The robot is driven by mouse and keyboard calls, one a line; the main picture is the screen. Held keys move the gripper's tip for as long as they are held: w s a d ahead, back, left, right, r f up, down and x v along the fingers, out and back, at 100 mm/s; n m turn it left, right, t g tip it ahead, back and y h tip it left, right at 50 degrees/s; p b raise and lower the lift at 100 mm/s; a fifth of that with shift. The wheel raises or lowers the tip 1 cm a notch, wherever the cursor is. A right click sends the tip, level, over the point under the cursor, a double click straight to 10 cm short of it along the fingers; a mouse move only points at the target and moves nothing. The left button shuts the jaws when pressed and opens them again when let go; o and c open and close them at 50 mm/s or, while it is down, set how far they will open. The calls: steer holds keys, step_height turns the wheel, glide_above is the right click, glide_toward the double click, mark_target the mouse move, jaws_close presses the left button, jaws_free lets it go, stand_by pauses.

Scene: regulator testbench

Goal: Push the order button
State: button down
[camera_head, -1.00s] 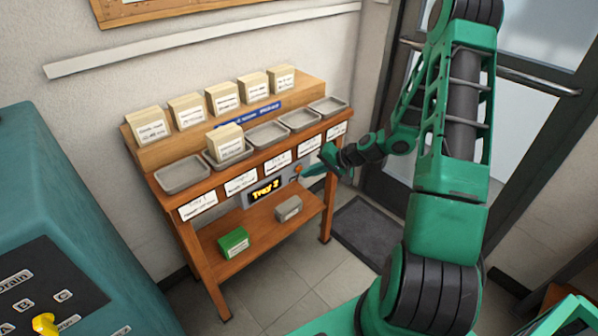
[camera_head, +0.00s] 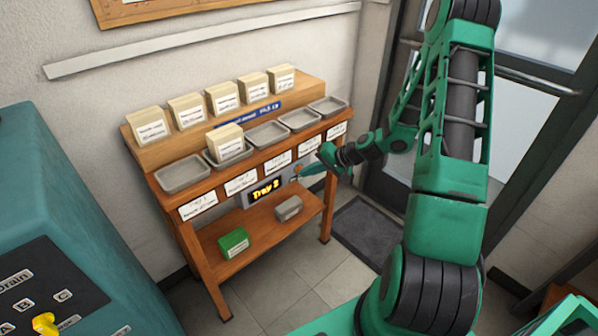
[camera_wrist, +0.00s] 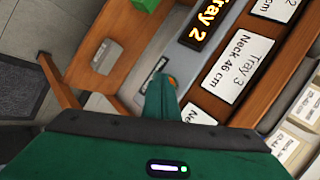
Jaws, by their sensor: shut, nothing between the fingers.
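The order button is a small orange button (camera_head: 298,168) on the grey panel under the tray shelf, right of the lit display (camera_head: 266,189) reading "Tray 2". In the wrist view the orange button (camera_wrist: 172,82) shows right beside the tip of my fingers, partly covered by them. My gripper (camera_head: 304,174) is shut and empty, its green fingers pointing at the panel next to the button. In the wrist view my gripper (camera_wrist: 158,82) overlaps a small label plate beside the button. I cannot tell whether the fingertips touch the button.
The wooden bench (camera_head: 195,240) carries grey trays (camera_head: 182,174) and several cream boxes (camera_head: 150,126). A green box (camera_head: 233,242) and a grey box (camera_head: 289,208) lie on its lower shelf. A teal machine (camera_head: 60,190) stands at left. The floor before the bench is clear.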

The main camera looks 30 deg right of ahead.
steer(key=shift+w, duration=0.2)
stand_by(0.4)
steer(key=shift+s, duration=0.15)
steer(key=shift+s+d, duration=0.2)
steer(key=shift+s, duration=0.55)
steer(key=shift+s+d, duration=0.2)
steer(key=shift+s, duration=0.6)
steer(key=shift+s+d, duration=0.25)
steer(key=shift+s, duration=0.55)
steer(key=shift+s+d, duration=0.2)
steer(key=shift+s, duration=0.6)
steer(key=s+r+g+h, duration=0.3)
steer(key=s+r, duration=0.9)
steer(key=s, duration=0.4)
steer(key=s+r+n+g+h, duration=0.1)
steer(key=s+r+g, duration=0.4)
steer(key=s+r, duration=0.7)
steer(key=s+h, duration=0.1)
steer(key=s, duration=0.3)
steer(key=shift+s+n+h, duration=0.2)
steer(key=shift+n+h, duration=0.1)
steer(key=shift+h, duration=0.1)
